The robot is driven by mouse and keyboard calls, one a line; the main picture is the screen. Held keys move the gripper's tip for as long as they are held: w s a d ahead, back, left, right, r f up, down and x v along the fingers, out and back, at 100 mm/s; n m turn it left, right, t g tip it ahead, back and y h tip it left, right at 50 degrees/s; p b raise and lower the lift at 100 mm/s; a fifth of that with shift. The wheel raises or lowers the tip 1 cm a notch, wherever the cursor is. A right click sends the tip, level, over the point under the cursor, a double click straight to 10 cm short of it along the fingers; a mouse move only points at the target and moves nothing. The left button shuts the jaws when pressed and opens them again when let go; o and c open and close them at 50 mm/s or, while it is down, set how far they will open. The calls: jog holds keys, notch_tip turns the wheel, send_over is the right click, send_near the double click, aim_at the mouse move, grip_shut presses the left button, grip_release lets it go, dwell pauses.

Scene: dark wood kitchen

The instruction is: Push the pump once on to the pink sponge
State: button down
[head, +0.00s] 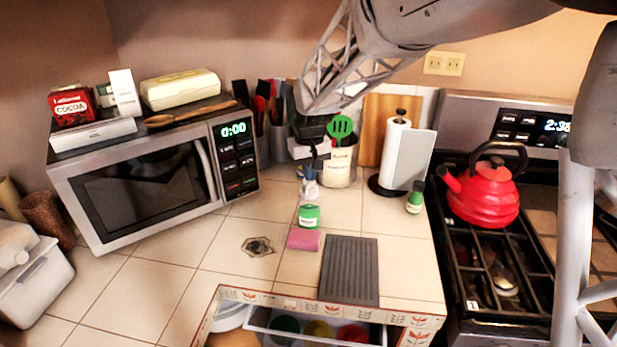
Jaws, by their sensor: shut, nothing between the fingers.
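The pink sponge (303,239) lies flat on the tiled counter, just in front of a green container with a pale label (309,217). A small whitish pump-like part (309,189) shows directly behind and above the green container; I cannot tell for sure whether they are one dispenser. My gripper (311,170) comes down from above, shut and empty, over the whitish part. The fingertips are small here, and I cannot tell whether they touch it. The gripper partly hides what stands behind it.
A grey ribbed mat (349,268) lies right of the sponge. A microwave (150,182) stands left, a utensil crock (340,165) and paper towel holder (398,152) behind. A green-capped bottle (415,198) and the stove with a red kettle (484,194) are right. An open drawer (262,322) is in front.

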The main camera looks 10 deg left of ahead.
notch_tip(320, 180, up, 8)
dwell(1.0)
jog(key=shift+f, duration=0.1)
jog(key=s+d+r+m+t, duration=0.1)
jog(key=s+d+r+m, duration=0.25)
jog(key=s+d, duration=1.5)
jog(key=s+d+f+m+t, duration=0.1)
jog(key=s+d+f, duration=0.3)
jog(key=s+d, duration=0.8)
jog(key=s+m, duration=0.1)
jog(key=s, duration=0.3)
jog(key=shift+f+m+t, duration=0.2)
jog(key=shift+m+t, duration=0.1)
jog(key=shift+m, duration=0.05)
